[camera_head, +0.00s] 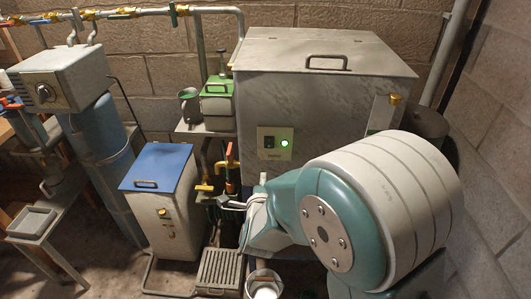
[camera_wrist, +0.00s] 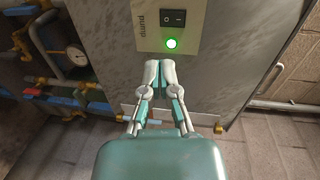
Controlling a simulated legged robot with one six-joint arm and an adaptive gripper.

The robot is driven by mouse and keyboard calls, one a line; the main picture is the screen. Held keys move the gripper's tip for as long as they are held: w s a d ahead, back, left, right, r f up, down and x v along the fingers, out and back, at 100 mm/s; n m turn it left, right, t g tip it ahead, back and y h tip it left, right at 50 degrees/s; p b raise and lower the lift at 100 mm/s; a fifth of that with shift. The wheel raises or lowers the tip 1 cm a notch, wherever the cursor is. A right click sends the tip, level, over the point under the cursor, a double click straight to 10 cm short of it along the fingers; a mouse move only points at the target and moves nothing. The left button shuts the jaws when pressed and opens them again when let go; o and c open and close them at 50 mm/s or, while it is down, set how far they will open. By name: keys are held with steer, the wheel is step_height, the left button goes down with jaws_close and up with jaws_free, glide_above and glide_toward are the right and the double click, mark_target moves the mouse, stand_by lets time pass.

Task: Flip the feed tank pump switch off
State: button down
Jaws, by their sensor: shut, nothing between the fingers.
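The feed tank (camera_head: 315,100) is a large grey metal box with a lid, in the middle of the head view. Its front carries a small pale panel (camera_head: 275,152) with a black pump switch (camera_head: 269,142) and a lit green lamp (camera_head: 285,143). In the wrist view the black rocker switch (camera_wrist: 173,18) is at the top, with the green lamp (camera_wrist: 171,43) lit beside it. My gripper (camera_wrist: 160,64) is shut and empty. Its fingertips appear close to the lamp side of the panel, apart from the switch; whether they touch the tank is unclear.
A white bin with a blue lid (camera_head: 160,168) stands left of the tank. Pipes with a red-handled valve (camera_head: 229,178) run between them. A floor grate (camera_head: 218,268) and a bucket (camera_head: 264,285) lie in front. A gauge (camera_wrist: 76,53) shows in the wrist view.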

mark_target(266, 147)
steer(key=shift+a+f+m, duration=0.1)
steer(key=shift+f+m, duration=0.15)
steer(key=shift+m, duration=0.05)
steer(key=w, duration=0.4)
steer(key=w+f, duration=0.1)
steer(key=w, duration=0.8)
steer(key=shift+w+d+f, duration=0.3)
steer(key=shift+w+f, duration=0.05)
steer(key=shift+w, duration=0.05)
steer(key=shift+w, duration=0.1)
